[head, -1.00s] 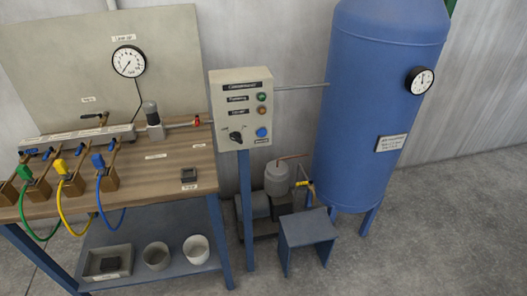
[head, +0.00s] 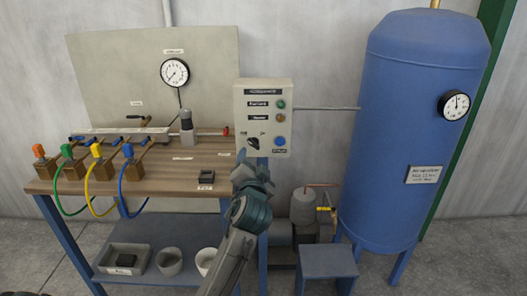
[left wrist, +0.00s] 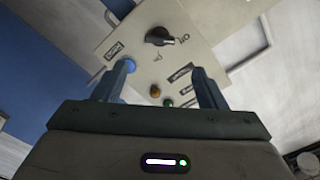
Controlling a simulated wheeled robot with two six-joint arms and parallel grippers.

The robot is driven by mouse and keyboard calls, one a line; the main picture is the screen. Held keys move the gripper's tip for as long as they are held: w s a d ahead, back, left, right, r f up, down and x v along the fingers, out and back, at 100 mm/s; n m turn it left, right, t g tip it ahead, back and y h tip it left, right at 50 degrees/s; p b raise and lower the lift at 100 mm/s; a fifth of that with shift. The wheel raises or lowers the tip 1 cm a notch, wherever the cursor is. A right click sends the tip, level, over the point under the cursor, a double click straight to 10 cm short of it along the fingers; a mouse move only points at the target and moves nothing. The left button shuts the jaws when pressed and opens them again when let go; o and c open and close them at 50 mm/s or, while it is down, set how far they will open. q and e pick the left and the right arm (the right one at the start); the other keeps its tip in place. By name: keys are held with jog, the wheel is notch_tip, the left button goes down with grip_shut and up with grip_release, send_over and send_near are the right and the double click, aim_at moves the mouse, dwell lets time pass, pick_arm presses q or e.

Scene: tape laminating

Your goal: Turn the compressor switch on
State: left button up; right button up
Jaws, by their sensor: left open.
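The compressor control box (head: 242,110) is a pale panel on a blue post. Its black rotary switch (head: 254,143) sits low on the left of the face, and its setting is too small to read. A blue button (head: 280,141) is to its right, with a green lamp (head: 280,104) and an amber lamp (head: 280,118) above. My left gripper (head: 250,168) is just below the switch in the head view. In the left wrist view the open, empty fingers (left wrist: 161,68) point at the panel; the switch (left wrist: 158,36) shows beyond them, apart from both. My right gripper is out of view.
A workbench (head: 140,182) with hoses and valves stands left of the box. A blue tank (head: 400,130) with a gauge (head: 454,104) stands right. The compressor motor (head: 304,207) and a blue stool (head: 328,262) are low beside the post.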

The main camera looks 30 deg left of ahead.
aim_at(254, 145)
pick_arm(q)
jog(key=p+x, duration=0.1)
jog(key=x, duration=0.9)
jog(key=shift+a+f, duration=0.1)
jog(key=shift+f, duration=0.05)
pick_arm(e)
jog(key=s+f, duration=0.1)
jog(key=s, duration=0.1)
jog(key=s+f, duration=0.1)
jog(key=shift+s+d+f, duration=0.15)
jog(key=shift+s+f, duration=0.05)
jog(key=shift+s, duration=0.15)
pick_arm(q)
jog(key=c, duration=1)
